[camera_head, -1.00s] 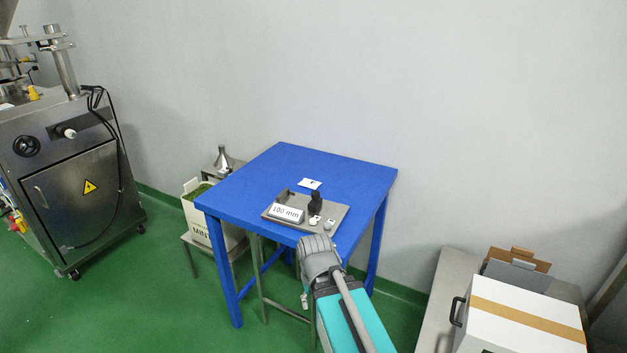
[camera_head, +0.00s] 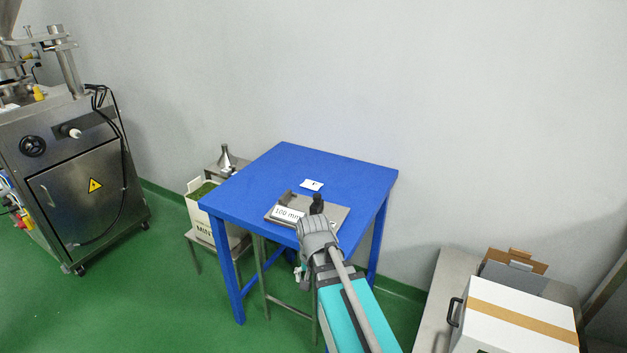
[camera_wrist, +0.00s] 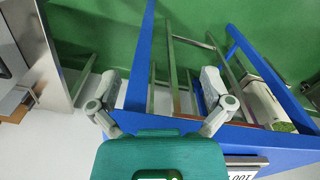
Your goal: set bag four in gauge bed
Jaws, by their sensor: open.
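The gauge bed is a grey metal plate (camera_head: 335,213) near the front edge of the blue table, with a "100 mm" label (camera_head: 287,214) and a black upright part (camera_head: 317,203). A small white square with a dark mark (camera_head: 312,184), perhaps the bag, lies flat on the table behind the plate; its number is unreadable. My gripper (camera_head: 300,272) is at the table's front edge, its wrist covering the plate's front right corner. In the wrist view, my gripper (camera_wrist: 161,80) has its fingers spread wide with nothing between them. The label's edge (camera_wrist: 243,168) shows at the bottom right.
The blue table (camera_head: 350,175) is clear at the back and right. A carton of green leaves (camera_head: 199,190) and a metal funnel (camera_head: 225,157) stand left of it. A steel machine (camera_head: 80,180) is far left. A white box (camera_head: 515,315) sits on a bench at right.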

